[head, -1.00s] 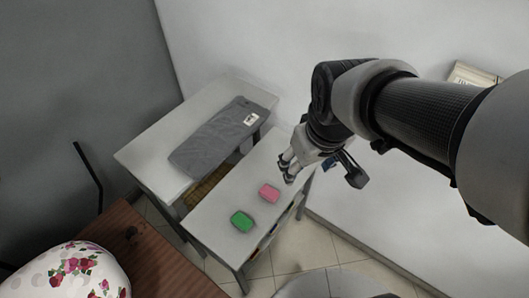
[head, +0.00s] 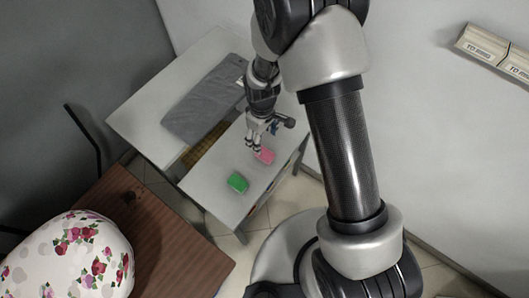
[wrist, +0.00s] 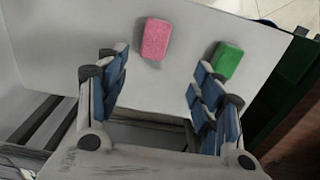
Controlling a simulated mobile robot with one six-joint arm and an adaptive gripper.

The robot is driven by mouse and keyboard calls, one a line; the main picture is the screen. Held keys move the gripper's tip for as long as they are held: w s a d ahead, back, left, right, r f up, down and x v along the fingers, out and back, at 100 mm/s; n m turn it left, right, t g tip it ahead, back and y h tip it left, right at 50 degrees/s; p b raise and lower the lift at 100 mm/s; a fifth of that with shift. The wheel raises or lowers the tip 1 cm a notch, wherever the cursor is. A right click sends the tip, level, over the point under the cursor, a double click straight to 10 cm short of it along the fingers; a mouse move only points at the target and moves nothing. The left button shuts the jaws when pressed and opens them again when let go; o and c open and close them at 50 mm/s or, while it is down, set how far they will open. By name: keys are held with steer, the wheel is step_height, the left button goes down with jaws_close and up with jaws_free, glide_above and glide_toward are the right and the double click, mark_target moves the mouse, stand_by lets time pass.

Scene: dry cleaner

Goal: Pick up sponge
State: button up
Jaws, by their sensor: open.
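A pink sponge (head: 265,156) lies on the lower white table (head: 211,190). A green sponge (head: 237,183) lies on the same table, to its left and nearer in the head view. In the wrist view the pink sponge (wrist: 157,39) shows beyond the gap between the fingers, nearer the left finger, and the green sponge (wrist: 227,61) shows beyond the right finger. My gripper (head: 255,147) is open and empty. In the head view its fingertips appear close by the pink sponge; the wrist view shows no contact. It also shows in the wrist view (wrist: 160,85).
A folded grey cloth (head: 203,104) lies on a white table (head: 137,116) behind the lower one. A brown wooden table (head: 165,252) with a floral-patterned rounded item (head: 75,256) stands at the lower left. White walls close off the back and right.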

mark_target(265, 153)
step_height(265, 153, down, 8)
steer(key=shift+w+f+b, duration=0.1)
steer(key=shift+f+b, duration=0.15)
steer(key=shift+b, duration=0.75)
steer(key=f, duration=0.1)
steer(key=f+b, duration=0.1)
steer(key=f, duration=0.1)
steer(key=f+b, duration=0.1)
steer(key=f, duration=0.1)
steer(key=shift+w+d+f, duration=0.15)
steer(key=shift+w+d, duration=0.1)
steer(key=shift+d, duration=0.1)
steer(key=shift+c, duration=0.5)
steer(key=c, duration=0.8)
